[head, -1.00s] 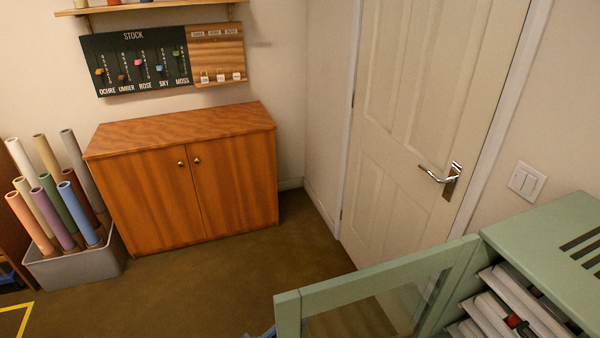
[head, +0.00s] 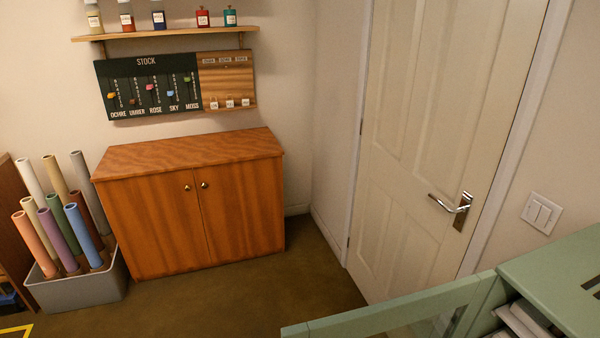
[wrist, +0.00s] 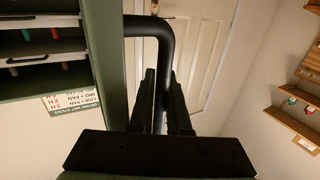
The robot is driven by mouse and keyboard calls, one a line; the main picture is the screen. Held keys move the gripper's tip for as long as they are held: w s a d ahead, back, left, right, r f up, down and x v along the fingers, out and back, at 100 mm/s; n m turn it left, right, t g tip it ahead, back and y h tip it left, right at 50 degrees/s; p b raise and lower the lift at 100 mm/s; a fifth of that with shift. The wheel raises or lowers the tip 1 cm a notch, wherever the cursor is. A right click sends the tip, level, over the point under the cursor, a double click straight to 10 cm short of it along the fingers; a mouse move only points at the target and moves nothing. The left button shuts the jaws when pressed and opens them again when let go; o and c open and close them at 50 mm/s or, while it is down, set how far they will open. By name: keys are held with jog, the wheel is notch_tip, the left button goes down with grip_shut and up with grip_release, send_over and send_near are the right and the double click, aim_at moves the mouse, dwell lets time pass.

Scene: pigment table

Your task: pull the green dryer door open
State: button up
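The green dryer door (head: 400,308) stands swung out from the green dryer (head: 560,265), its top rail and some glass showing at the bottom of the head view. In the wrist view, the door's green edge (wrist: 106,60) runs down the left, with a black bar handle (wrist: 163,50) beside it. My gripper (wrist: 164,95) has one dark finger on each side of the handle's bar and appears shut on it. My gripper is out of the head view. The lower part of the door is cut off there.
A white room door (head: 415,150) with a lever handle stands behind the dryer door. A wooden cabinet (head: 195,210) and a grey bin (head: 85,288) of coloured tubes stand at left. Brown floor (head: 250,300) is clear before the cabinet. Dryer shelves (wrist: 40,45) show in the wrist view.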

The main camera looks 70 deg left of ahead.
jog(key=b+v, duration=0.3)
jog(key=v, duration=1)
